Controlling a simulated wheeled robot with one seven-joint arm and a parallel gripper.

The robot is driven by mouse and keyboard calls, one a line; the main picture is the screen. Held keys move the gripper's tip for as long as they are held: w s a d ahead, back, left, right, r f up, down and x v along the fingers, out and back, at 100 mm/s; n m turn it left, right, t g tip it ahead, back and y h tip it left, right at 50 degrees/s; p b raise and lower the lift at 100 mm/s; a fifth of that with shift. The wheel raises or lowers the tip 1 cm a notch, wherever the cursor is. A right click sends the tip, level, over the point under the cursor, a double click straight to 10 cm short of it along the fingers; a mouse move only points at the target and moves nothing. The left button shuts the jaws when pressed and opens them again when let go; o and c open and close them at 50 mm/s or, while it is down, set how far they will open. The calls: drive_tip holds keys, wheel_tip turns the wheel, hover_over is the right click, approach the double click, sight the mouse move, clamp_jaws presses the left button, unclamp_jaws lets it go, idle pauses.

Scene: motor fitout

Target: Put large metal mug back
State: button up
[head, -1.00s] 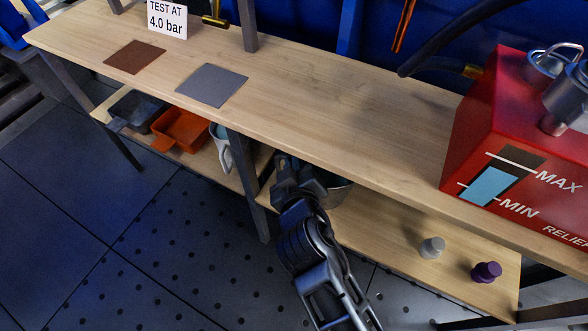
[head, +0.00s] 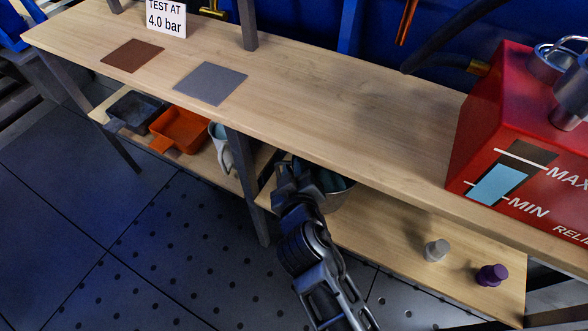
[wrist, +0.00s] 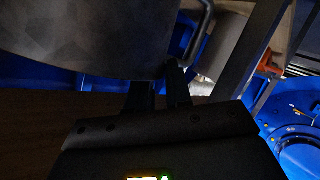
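The large metal mug (head: 340,194) is on or just above the lower shelf, beneath the bench top. The bench edge and my gripper hide much of it; something teal shows at its mouth. In the wrist view its grey metal body (wrist: 80,40) fills the upper left, and its curved handle (wrist: 200,35) comes down by my fingertips. My gripper (wrist: 160,80) has its two dark fingers close together at the handle's lower end. The picture is too dark to tell whether they are shut on the handle. My gripper (head: 290,168) reaches under the bench from the front.
The bench top (head: 330,110) carries a brown mat (head: 132,55), a grey mat (head: 210,83) and a red box (head: 500,120). A bench leg (head: 250,190) stands left of my gripper. The lower shelf holds an orange tray (head: 180,130), dark tray (head: 133,110), pale mug (head: 222,150), grey knob (head: 436,250) and purple knob (head: 491,275).

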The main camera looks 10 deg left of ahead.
drive_tip(key=shift+o, duration=1.1)
drive_tip(key=shift+r, duration=0.1)
drive_tip(key=p+v, duration=0.2)
drive_tip(key=v, duration=1)
